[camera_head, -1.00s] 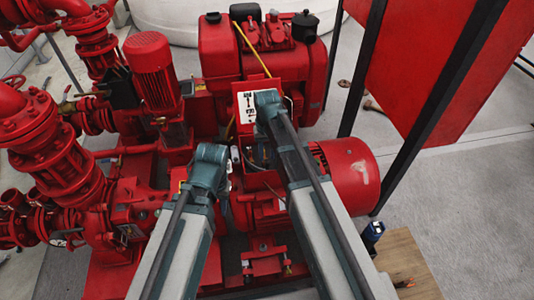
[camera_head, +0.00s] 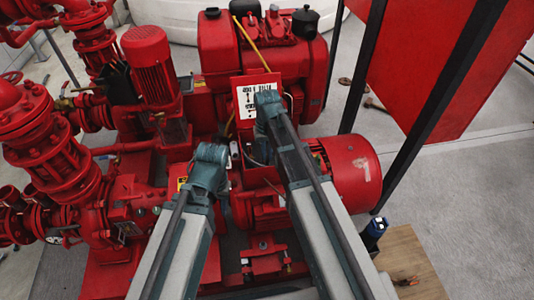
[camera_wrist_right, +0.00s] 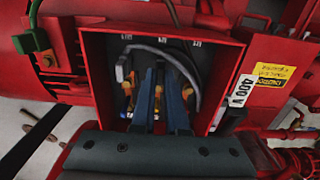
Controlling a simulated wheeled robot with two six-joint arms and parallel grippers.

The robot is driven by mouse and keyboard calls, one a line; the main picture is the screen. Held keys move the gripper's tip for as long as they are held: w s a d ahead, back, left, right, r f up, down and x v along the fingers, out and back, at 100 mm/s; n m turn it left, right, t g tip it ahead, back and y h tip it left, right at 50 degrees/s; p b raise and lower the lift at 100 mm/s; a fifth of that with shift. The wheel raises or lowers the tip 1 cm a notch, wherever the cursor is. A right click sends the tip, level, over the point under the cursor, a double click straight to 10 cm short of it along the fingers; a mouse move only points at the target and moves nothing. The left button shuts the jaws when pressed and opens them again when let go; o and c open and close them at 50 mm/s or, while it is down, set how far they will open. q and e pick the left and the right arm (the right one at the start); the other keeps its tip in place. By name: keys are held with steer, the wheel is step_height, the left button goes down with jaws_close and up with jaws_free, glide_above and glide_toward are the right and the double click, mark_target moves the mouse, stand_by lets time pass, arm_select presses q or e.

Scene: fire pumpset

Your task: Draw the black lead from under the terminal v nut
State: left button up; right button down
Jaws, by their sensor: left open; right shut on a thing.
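The open red terminal box (camera_wrist_right: 92,75) fills the middle of the right wrist view, with three small marks along its back wall. Brass-coloured terminal parts (camera_wrist_right: 128,92) show beside the fingers. A dark grey-black lead (camera_wrist_right: 190,68) arches across the box. My right gripper (camera_wrist_right: 158,80) reaches into the box, its two fingers close together around the middle terminal. It is shut on a lead there, mostly hidden between the fingers. In the head view its arm covers it.
A red motor (camera_head: 352,172) stands right of my right arm, and red pump pipework (camera_head: 50,140) fills the left. A white sign (camera_head: 243,98) stands behind my right wrist. A wooden surface (camera_head: 405,255) with a blue item (camera_head: 374,230) is at lower right.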

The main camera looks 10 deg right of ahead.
steer(key=shift+s, duration=0.4)
steer(key=shift+s, duration=0.95)
steer(key=shift+r, duration=0.2)
step_height(320, 180, up, 10)
steer(key=p, duration=1)
steer(key=shift+f, duration=0.15)
